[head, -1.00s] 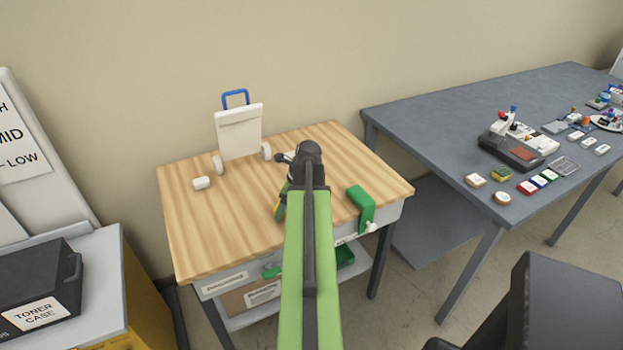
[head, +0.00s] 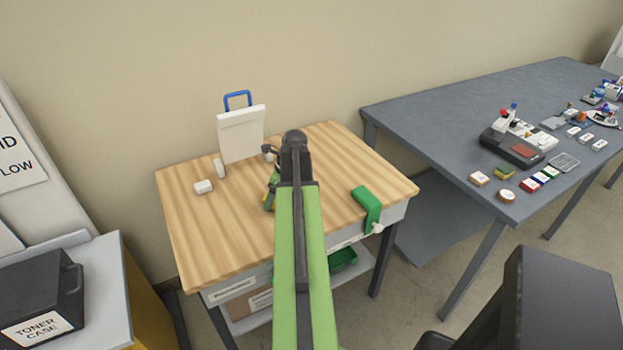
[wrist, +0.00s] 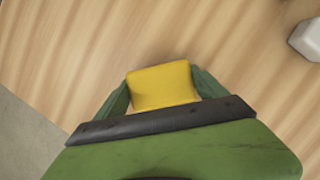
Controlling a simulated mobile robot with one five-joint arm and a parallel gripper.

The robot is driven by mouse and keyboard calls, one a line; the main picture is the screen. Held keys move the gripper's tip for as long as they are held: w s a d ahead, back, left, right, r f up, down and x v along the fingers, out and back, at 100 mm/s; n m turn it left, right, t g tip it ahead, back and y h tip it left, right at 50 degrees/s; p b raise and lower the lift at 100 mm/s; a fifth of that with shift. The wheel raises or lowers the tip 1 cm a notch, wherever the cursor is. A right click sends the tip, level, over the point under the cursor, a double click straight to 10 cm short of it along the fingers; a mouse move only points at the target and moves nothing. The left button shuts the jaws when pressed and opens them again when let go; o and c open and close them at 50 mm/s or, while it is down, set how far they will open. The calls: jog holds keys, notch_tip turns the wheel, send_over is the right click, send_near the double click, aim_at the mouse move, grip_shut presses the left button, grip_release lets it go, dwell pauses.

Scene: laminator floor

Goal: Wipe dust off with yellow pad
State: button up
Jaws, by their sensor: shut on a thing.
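In the wrist view, the yellow pad (wrist: 160,86) sits between the two dark green fingers of my gripper (wrist: 162,92), which is shut on it. In the head view, my gripper (head: 270,197) is over the middle of the wooden tabletop (head: 225,225), partly hidden behind my arm. I cannot tell whether the pad touches the wood. I cannot make out dust on the tabletop in either view.
A white board with a blue handle (head: 241,133) stands at the table's back. A green clamp-like piece (head: 367,203) is at the right edge. A grey table (head: 440,120) with small items stands at right.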

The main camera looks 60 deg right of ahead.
notch_tip(320, 180, up, 4)
jog(key=p, duration=0.3)
jog(key=shift+r, duration=0.15)
jog(key=shift+p+v, duration=0.75)
jog(key=shift+v, duration=0.15)
jog(key=shift+r+p, duration=0.7)
jog(key=shift+p, duration=0.05)
